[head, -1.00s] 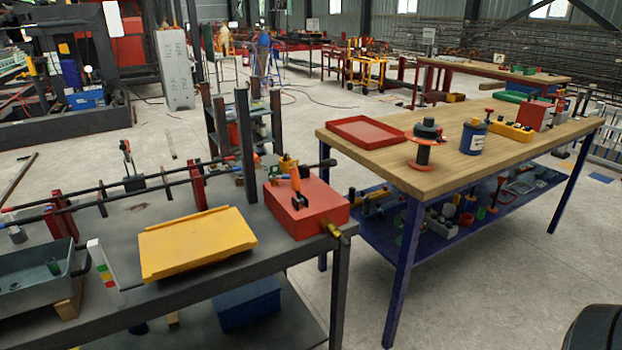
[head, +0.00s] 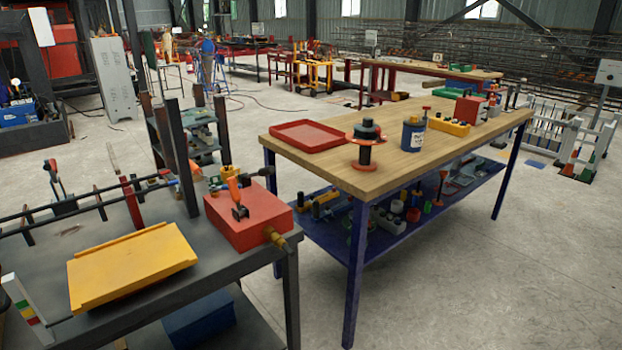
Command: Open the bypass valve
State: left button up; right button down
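A red box (head: 248,219) sits on the right end of the grey workbench in the head view. Neither of my grippers is in view.
The grey bench (head: 150,303) also holds a yellow tray (head: 132,263) and long dark bars. A wooden-topped blue table (head: 385,179) stands to the right, with a red tray (head: 309,136) and a blue can (head: 413,136). Floor at the lower right (head: 480,290) is clear.

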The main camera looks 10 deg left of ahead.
aim_at(224, 187)
jog(key=z, duration=0.05)
jog(key=i, duration=1.1)
jog(key=u, duration=0.2)
